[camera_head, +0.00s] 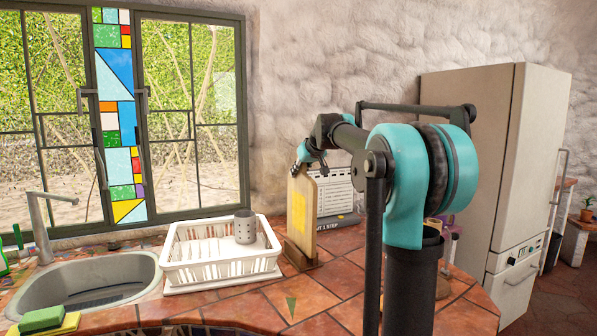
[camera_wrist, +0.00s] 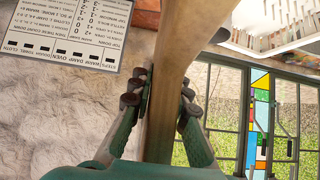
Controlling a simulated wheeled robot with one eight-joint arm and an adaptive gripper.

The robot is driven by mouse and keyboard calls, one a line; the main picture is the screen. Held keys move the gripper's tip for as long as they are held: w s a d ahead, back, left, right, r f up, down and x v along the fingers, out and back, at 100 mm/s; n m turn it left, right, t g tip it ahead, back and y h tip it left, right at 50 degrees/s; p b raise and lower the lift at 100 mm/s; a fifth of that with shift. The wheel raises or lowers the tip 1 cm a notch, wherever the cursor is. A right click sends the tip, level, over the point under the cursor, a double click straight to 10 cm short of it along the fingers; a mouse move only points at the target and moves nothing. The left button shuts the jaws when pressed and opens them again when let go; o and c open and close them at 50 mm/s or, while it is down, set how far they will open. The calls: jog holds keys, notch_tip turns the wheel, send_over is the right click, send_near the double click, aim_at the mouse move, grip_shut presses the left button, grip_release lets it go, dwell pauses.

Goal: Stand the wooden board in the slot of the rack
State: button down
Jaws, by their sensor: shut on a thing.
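The wooden board (camera_head: 302,207) is pale, with a yellow patch on its face. It is upright, and in the wrist view the board (camera_wrist: 172,60) is seen along its edge. My gripper (camera_head: 308,160) is shut on its top end, and in the wrist view the fingers (camera_wrist: 163,97) press on both sides. A small brown wooden rack (camera_head: 299,258) is at the board's lower end on the counter. I cannot tell whether the lower edge is inside its slot or just in front of or above it.
A white dish rack (camera_head: 222,274) with a grey cup (camera_head: 245,227) stands just left of the board. A printed card (camera_head: 336,193) stands behind it on the right. The sink (camera_head: 80,282) and a green-yellow sponge (camera_head: 43,320) are at left. The tiled counter in front is clear.

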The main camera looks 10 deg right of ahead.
aim_at(299, 182)
jog(key=shift+f, duration=2)
dwell(1.0)
jog(key=c, duration=1.4)
grip_release()
jog(key=shift+o, duration=0.2)
jog(key=v, duration=1.2)
jog(key=shift+s, duration=0.1)
jog(key=shift+f, duration=0.1)
